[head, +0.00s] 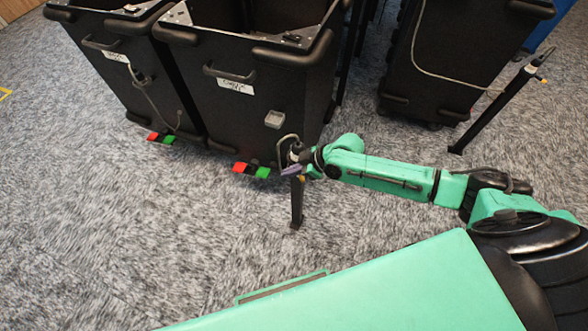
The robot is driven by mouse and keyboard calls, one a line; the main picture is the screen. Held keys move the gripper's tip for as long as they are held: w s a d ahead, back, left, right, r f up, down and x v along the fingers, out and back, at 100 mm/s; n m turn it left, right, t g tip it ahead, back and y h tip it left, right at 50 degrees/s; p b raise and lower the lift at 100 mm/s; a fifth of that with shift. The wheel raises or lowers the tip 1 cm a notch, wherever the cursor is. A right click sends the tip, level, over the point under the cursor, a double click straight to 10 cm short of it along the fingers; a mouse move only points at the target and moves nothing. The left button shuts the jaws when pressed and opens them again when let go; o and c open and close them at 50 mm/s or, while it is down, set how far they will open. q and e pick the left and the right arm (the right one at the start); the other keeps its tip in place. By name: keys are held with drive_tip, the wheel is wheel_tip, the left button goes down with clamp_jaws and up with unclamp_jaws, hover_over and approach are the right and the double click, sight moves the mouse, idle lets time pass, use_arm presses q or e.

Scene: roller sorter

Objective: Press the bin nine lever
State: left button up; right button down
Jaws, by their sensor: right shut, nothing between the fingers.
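My right gripper (296,160) is shut, at the end of my green arm that reaches in from the right. It is at the top of a thin black post (297,205) in front of the middle black bin (245,105). A small lever or sensor head seems to sit on that post, but the gripper largely covers it, and I cannot tell whether they touch. The white bin label (235,86) is too small to read, so I cannot tell which bin is nine. My left gripper is not in view.
Another black bin (110,75) stands at the left, and a third (440,60) at the right beside a second post (495,108) with a cabled head. Red and green blocks (262,172) lie at the middle bin's base. Grey carpet at the lower left is clear.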

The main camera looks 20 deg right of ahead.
use_arm(q)
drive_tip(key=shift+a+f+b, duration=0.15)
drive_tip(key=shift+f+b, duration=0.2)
drive_tip(key=shift+b, duration=0.15)
use_arm(e)
drive_tip(key=w+v, duration=0.2)
drive_tip(key=v, duration=0.7)
drive_tip(key=shift+d+r, duration=0.4)
drive_tip(key=shift+r, duration=0.1)
drive_tip(key=shift+d, duration=0.1)
